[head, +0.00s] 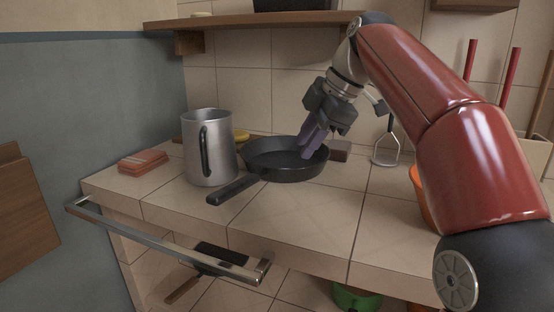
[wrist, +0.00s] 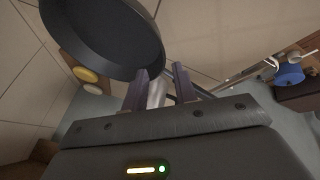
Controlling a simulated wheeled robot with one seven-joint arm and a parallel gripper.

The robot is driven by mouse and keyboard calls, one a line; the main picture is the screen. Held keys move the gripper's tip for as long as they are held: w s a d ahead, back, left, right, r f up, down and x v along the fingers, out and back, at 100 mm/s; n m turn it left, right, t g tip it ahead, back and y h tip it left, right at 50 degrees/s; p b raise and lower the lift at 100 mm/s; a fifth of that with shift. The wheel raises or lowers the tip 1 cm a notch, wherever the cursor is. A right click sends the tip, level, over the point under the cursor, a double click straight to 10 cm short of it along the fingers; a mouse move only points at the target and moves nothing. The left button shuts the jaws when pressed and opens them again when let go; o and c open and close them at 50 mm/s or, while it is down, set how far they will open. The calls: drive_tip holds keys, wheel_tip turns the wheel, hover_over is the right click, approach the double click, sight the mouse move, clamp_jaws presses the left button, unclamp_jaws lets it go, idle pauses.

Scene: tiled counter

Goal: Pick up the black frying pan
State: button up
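The black frying pan (head: 268,160) rests on the tiled counter, its handle (head: 232,189) pointing toward the front left. My gripper (head: 308,145) points down over the pan's right side in the head view. Its purple-grey fingers overlap the far right rim there; I cannot tell whether they touch it. In the wrist view the pan (wrist: 100,35) fills the upper left, its edge close to the left fingertip. The fingers of my gripper (wrist: 163,78) stand apart there, with no pan wall visible between them.
A metal jug (head: 203,150) stands left of the pan, close to its handle. An orange-red block (head: 143,162) lies farther left. A metal-framed utensil (head: 386,152) and an orange bowl (head: 420,190) are to the right. A rail (head: 165,240) runs along the counter front; a shelf (head: 255,20) hangs above.

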sight(268, 168)
drive_tip(key=x, duration=0.3)
drive_tip(key=b+x, duration=0.1)
drive_tip(key=x, duration=0.3)
drive_tip(key=shift+s+a+f, duration=0.2)
clamp_jaws()
